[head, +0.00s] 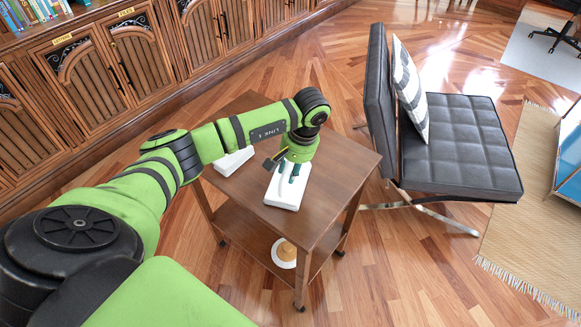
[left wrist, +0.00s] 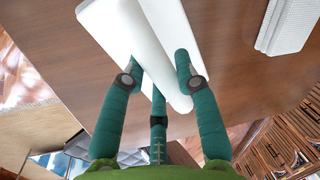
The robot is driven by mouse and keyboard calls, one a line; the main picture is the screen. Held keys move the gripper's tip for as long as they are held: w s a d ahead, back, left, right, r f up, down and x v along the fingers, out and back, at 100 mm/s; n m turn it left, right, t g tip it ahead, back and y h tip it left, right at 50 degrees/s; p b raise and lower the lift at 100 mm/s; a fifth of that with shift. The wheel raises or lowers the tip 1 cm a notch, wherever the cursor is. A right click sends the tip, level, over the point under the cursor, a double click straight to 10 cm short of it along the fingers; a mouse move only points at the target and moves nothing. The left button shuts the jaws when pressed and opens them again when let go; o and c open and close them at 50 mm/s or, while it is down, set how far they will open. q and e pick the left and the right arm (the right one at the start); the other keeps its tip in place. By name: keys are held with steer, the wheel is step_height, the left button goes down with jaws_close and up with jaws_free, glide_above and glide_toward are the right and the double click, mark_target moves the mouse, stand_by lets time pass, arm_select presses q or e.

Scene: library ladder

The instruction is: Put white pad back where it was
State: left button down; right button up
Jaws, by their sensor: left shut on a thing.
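The white pad (head: 280,191) is at the right side of the small wooden cart's top (head: 333,165). My left gripper (head: 291,172) reaches down onto it from above. In the left wrist view, the teal fingers of my left gripper (left wrist: 157,70) are closed around part of the white pad (left wrist: 112,28). I cannot tell whether the pad rests on the top or is slightly lifted. A second white, flat block (head: 233,161) lies on the cart's far left side, partly behind my arm; it also shows in the left wrist view (left wrist: 290,24). My right gripper is not in view.
The cart's lower shelf (head: 245,232) holds a white plate with a round tan item (head: 285,251). A black chair (head: 455,145) with a striped cushion (head: 411,90) stands close on the right. Wooden cabinets (head: 110,60) line the back left.

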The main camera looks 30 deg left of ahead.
mark_target(299, 181)
arm_select(q)
steer(key=shift+f, duration=0.15)
steer(key=c, duration=0.9)
jaws_free()
steer(key=shift+c, duration=0.2)
steer(key=s+b+v, duration=0.1)
steer(key=b+v, duration=0.1)
steer(key=v, duration=1)
steer(key=shift+w, duration=0.5)
steer(key=shift+s, duration=0.1)
